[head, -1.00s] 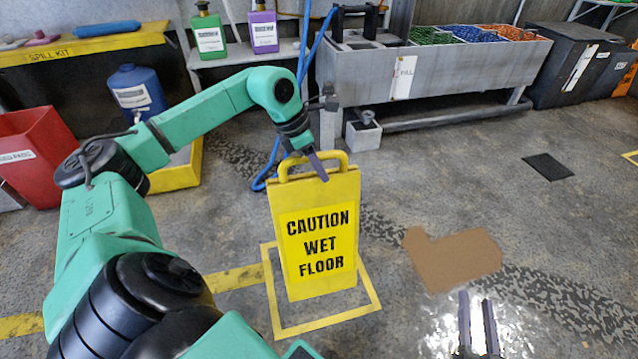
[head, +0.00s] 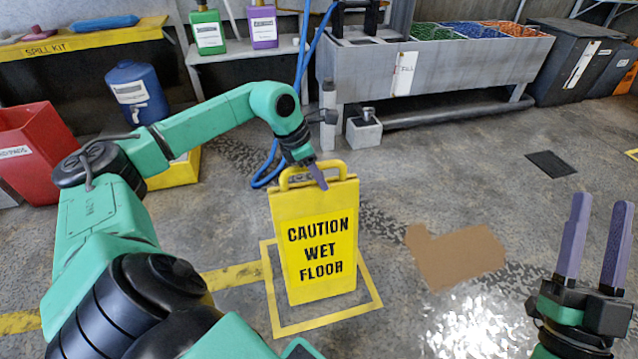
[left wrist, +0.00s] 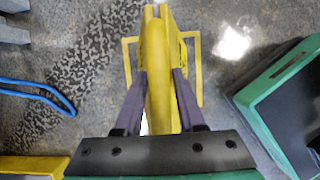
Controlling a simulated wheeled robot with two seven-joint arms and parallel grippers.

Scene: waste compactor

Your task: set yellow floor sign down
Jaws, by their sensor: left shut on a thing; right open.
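The yellow floor sign (head: 318,245) reads "CAUTION WET FLOOR" and stands upright within a yellow outlined square (head: 323,323) on the floor. My left gripper (head: 319,176) is shut on the sign's top by the handle. In the left wrist view the sign (left wrist: 157,70) lies between the two fingers (left wrist: 158,100), seen from above, with the square around it. I cannot tell whether the sign's base touches the floor. My right gripper (head: 594,240) is open and empty at the lower right, fingers pointing up, well apart from the sign.
A brown flat patch (head: 455,257) and a shiny wet patch (head: 478,325) lie on the floor right of the sign. A grey bin trough (head: 440,70) stands behind, with a blue hose (head: 268,165) nearby. A red bin (head: 38,150) and blue drum (head: 137,95) are at left.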

